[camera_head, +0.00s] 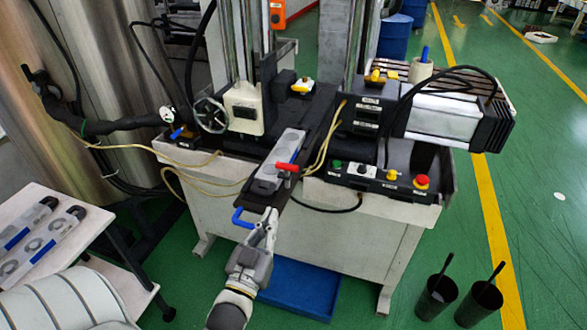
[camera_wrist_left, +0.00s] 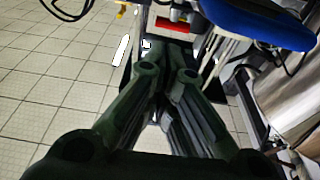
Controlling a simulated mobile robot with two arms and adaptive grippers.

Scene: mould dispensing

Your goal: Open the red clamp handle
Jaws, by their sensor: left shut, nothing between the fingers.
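The red clamp handle (camera_head: 288,168) sits on the near end of a grey metal mould (camera_head: 265,179) on the machine's dark arm-like bed. It lies roughly crosswise. A blue handle (camera_head: 241,218) hangs at the bed's near end. My left gripper (camera_head: 271,213) is shut and empty, pointing up from below, just right of the blue handle and short of the red one. In the left wrist view, its fingers (camera_wrist_left: 166,78) meet at the middle. A red part (camera_wrist_left: 174,25), probably the clamp handle, shows beyond the tips, and a large blue part (camera_wrist_left: 260,25) is at upper right.
The white machine bench (camera_head: 350,215) stands ahead, with a control panel and red stop button (camera_head: 421,181) at right. A blue tray (camera_head: 305,290) is on the floor below. A white table (camera_head: 75,235) with more moulds is at left. Two black buckets (camera_head: 478,303) stand at lower right.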

